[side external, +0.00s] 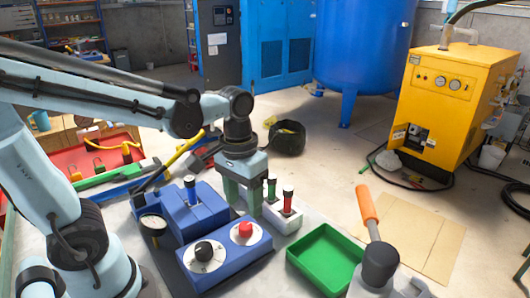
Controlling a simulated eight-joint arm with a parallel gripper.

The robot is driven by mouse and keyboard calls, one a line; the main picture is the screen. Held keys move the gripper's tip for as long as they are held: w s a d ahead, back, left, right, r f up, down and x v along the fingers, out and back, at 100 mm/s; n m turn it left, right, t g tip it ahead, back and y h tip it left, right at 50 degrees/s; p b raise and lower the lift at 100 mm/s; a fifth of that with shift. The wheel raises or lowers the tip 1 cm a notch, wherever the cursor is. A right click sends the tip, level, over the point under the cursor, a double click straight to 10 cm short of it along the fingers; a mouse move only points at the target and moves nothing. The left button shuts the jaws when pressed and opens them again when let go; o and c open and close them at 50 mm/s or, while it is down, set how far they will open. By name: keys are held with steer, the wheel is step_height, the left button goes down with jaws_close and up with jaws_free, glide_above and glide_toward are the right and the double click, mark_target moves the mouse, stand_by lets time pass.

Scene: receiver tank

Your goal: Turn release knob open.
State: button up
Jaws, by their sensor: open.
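A blue control box (226,262) stands on the bench with two round knobs on white discs. One knob is black (204,250) and the other is red (245,230). No label is readable, so I cannot tell which is the release knob. My gripper (243,203) points down just behind the red knob in this view, with its two green fingers apart and nothing seen between them. I cannot tell how far the fingertips are from the box. The red knob's front and top are in plain view.
A taller blue block (190,212) with a gauge (152,222) stands to the left. A pale block with green and red-topped posts (287,213) stands close right of my gripper. An empty green tray (325,258) and an orange-handled lever (367,209) are further right.

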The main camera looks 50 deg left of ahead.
mark_target(245, 225)
steer(key=shift+d+f, duration=0.1)
steer(key=shift+f, duration=2.9)
steer(key=c, duration=1.1)
